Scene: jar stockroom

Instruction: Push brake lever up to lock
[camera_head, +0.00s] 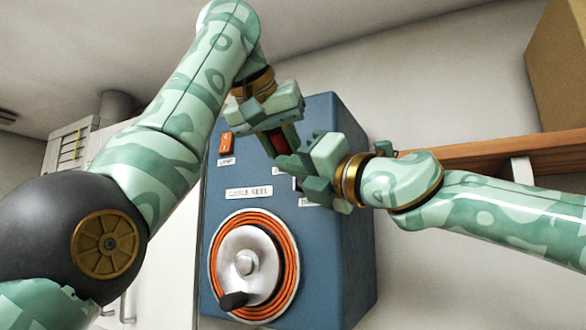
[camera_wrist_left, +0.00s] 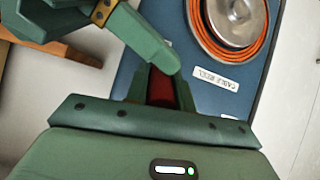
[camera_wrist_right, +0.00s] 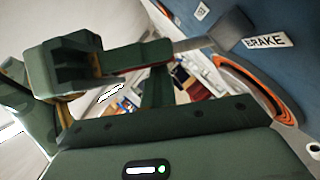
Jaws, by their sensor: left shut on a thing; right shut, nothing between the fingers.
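The brake lever (camera_wrist_right: 190,45) sticks out from the front of the blue cable reel box (camera_head: 225,178), near the BRAKE label (camera_wrist_right: 265,41). It has a metal shaft and a red grip (camera_head: 278,142). My left gripper (camera_head: 277,130) is shut on the red grip, which also shows between its fingers in the left wrist view (camera_wrist_left: 160,88). My right gripper (camera_head: 292,163) is shut and empty, close to the left gripper in front of the box. I cannot tell whether the two touch. The lever's base is partly hidden by my grippers in the head view.
Lower on the box are an orange cable reel (camera_head: 292,262) and a crank with a dark knob (camera_head: 233,300). An orange switch (camera_head: 226,142) sits at the upper left. A wooden shelf (camera_head: 490,152) is at the right, behind my right arm.

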